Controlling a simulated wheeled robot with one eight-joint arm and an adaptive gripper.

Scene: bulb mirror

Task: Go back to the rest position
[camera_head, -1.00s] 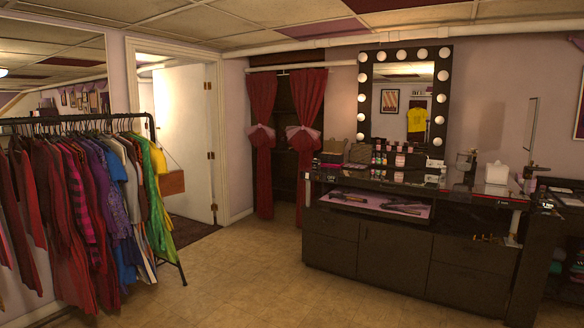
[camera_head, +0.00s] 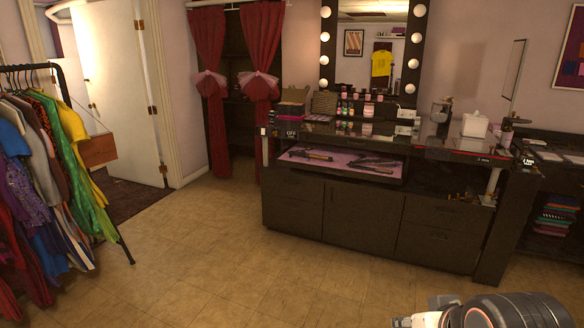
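Part of my own arm shows at the bottom right corner of the head view, as a dark rounded link with a pale grey piece at its left. No gripper fingers can be made out, so I cannot see whether anything is held. The bulb mirror (camera_head: 326,62) stands against the back wall, behind the dark vanity counter (camera_head: 291,200).
A clothes rack (camera_head: 118,235) with colourful garments stands at the left, near an open white door (camera_head: 118,95). Red curtains (camera_head: 209,100) hang left of the mirror. Dark shelves (camera_head: 560,185) stand at the right. The tiled floor (camera_head: 230,265) in front is clear.

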